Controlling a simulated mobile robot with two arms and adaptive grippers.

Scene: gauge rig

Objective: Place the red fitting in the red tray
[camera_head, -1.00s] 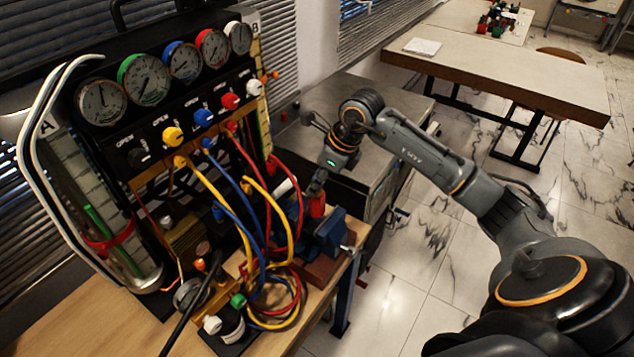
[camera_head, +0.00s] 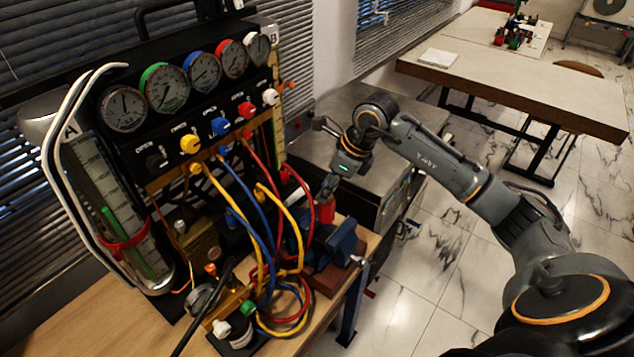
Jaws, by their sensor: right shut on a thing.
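My right gripper (camera_head: 329,186) reaches in from the right with its fingers pointing down, beside the hose rig. It is shut on the red fitting (camera_head: 326,211), which hangs upright just above or behind the blue vise (camera_head: 337,241). Whether the fitting touches the vise cannot be told. No red tray can be made out for certain. Small red, green and dark items (camera_head: 516,35) stand on a pale board on the far table, too small to tell apart. My left gripper is not in view.
The gauge panel (camera_head: 190,90) with yellow, blue and red hoses (camera_head: 262,230) stands left of the gripper on a wooden bench (camera_head: 120,325). A grey cabinet (camera_head: 400,125) is behind my arm. The far table (camera_head: 500,70) is mostly clear, with marble floor between.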

